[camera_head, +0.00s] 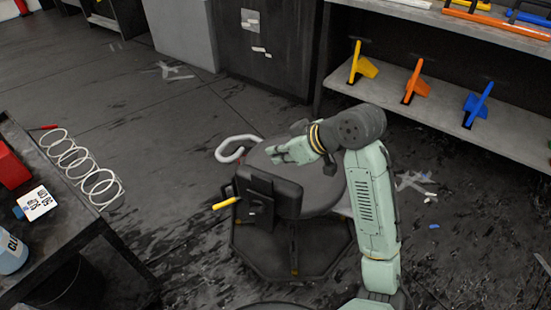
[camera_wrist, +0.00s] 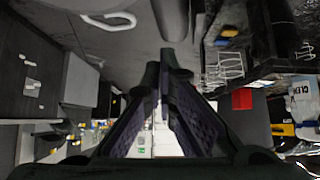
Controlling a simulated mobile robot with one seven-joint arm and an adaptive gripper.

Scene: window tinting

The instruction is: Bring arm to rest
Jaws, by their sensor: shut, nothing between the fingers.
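My arm (camera_head: 373,200) is pale green and dark grey. It rises at the right of centre in the head view and bends over to the left at a dark joint. My gripper (camera_wrist: 164,75) shows in the wrist view with its two dark fingers converging at the tips. It is shut and nothing shows between the tips. In the head view I cannot make out its fingers clearly.
A dark workbench (camera_head: 120,250) at the left carries a white wire coil (camera_head: 85,168), a red box (camera_head: 12,165) and a bottle (camera_head: 10,250). A shelf (camera_head: 455,125) at the right holds yellow, orange and blue tools.

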